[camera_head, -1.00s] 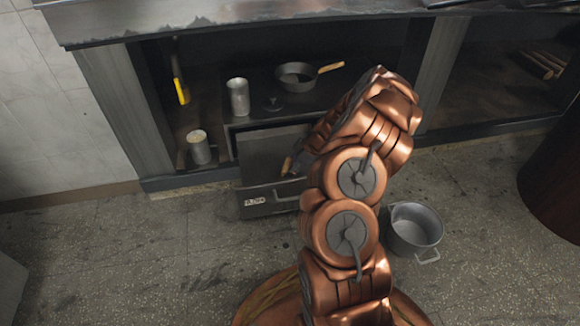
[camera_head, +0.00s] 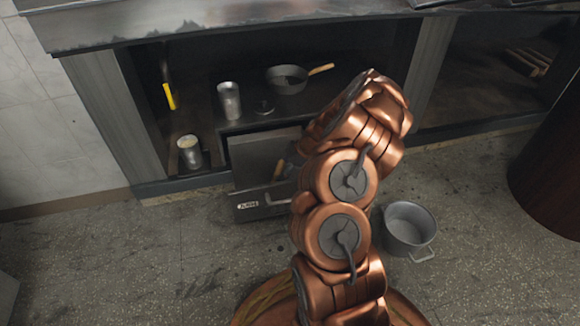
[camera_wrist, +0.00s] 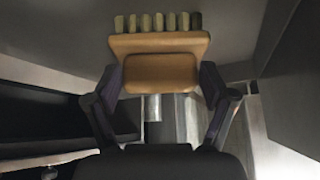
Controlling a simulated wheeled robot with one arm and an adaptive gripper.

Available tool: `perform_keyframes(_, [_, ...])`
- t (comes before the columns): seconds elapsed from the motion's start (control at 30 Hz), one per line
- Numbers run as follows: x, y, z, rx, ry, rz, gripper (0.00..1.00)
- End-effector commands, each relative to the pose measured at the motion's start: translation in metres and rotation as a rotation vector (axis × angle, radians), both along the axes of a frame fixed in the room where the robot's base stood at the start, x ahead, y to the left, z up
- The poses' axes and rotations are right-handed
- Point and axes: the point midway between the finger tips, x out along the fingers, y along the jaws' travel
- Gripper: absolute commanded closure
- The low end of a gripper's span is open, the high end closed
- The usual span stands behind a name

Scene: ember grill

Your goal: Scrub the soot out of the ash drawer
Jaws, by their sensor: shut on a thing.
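The ash drawer (camera_head: 262,208) is pulled out from under the dark shelf, with a labelled front and a bar handle. Its grey inside (camera_head: 258,155) shows in the head view, partly hidden by my arm. My gripper (camera_wrist: 160,78) is shut on a wooden brush (camera_wrist: 160,70), whose pale bristle tufts point up in the wrist view, away from my palm. In the head view a small bit of the brush (camera_head: 278,170) shows over the drawer opening. I cannot tell whether the bristles touch the drawer. Soot is not clearly visible.
A metal cylinder (camera_head: 230,101) and a pan (camera_head: 287,80) with a wooden handle stand on the shelf above the drawer. A can (camera_head: 190,152) stands at left, below a yellow-handled tool (camera_head: 169,96). A grey pot (camera_head: 408,228) sits on the floor right of my arm.

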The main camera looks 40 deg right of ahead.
Motion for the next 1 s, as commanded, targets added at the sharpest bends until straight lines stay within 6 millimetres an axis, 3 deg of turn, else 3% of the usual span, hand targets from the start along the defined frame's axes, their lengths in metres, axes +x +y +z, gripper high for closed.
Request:
perform_keyframes(0.1, [0.001,0.011,0.0,0.002,0.0,0.002,0.55])
perform_keyframes(0.17, [0.001,0.01,0.005,0.0,-0.001,0.001,0.55])
perform_keyframes(0.27, [0.001,0.009,0.028,-0.004,-0.003,0.0,0.55])
perform_keyframes(1.0, [0.003,0.015,0.083,-0.001,-0.001,0.01,0.55])
